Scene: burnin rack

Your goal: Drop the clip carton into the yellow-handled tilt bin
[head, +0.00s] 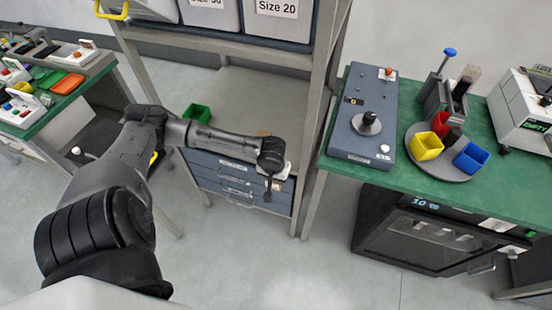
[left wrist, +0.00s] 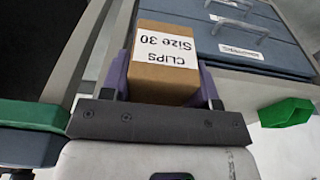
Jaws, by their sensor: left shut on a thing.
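The clip carton (left wrist: 165,75) is a brown box with a white label reading "CLIPS Size 30", upside down in the left wrist view. My left gripper (left wrist: 163,92) is shut on it, with one finger on each side. In the head view my left gripper (head: 269,182) is at the rack, in front of the drawers, and the carton is hard to make out there. The yellow handle (head: 111,14) at the head view's top left belongs to a grey tilt bin (head: 152,9), mostly cut off by the frame. My right gripper is not in view.
Grey bins labelled Size 30 (head: 207,14) and Size 20 (head: 276,25) sit on the rack's upper shelf. Below are blue drawers (head: 228,178) and a green bin (head: 197,112). Rack posts (head: 318,100) stand close to my left gripper. Green benches flank the rack.

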